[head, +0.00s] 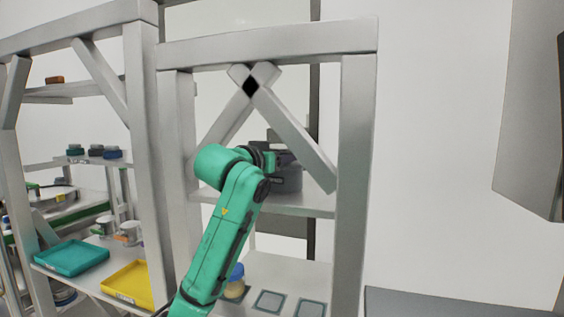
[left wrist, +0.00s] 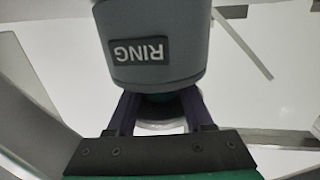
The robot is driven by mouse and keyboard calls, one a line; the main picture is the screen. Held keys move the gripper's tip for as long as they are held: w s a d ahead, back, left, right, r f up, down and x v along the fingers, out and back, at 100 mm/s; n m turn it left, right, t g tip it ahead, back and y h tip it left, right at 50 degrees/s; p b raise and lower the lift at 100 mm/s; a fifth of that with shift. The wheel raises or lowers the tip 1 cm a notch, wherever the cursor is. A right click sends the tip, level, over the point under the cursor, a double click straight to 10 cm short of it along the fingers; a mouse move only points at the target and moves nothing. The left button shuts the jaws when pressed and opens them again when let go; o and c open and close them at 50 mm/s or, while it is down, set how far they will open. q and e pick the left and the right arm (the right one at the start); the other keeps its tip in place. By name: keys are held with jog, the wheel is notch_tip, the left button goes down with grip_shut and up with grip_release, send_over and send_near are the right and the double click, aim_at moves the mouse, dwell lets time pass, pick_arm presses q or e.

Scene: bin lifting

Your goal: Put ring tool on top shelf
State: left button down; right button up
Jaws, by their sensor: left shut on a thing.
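The ring tool is a grey, rounded, can-like piece (left wrist: 155,35) with a dark label reading "RING", upside down in the left wrist view. My left gripper (left wrist: 158,108) has its two purple fingers closed around the tool's lower neck. In the head view the grey ring tool (head: 288,181) appears just above the upper shelf board (head: 300,203), with my left gripper (head: 284,159) at it, partly hidden by my green arm. I cannot tell whether the tool touches the board. My right gripper is not in view.
Grey posts and diagonal braces (head: 300,140) frame the shelf opening. A lower board holds a blue-lidded jar (head: 235,284) and square outlined spots (head: 269,301). On the left rack are a teal tray (head: 72,257), a yellow tray (head: 127,285) and several small dark-lidded items (head: 95,152).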

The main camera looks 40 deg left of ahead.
pick_arm(q)
jog(key=shift+f, duration=0.15)
jog(key=shift+s, duration=0.25)
jog(key=c, duration=0.7)
grip_release()
jog(key=o, duration=0.4)
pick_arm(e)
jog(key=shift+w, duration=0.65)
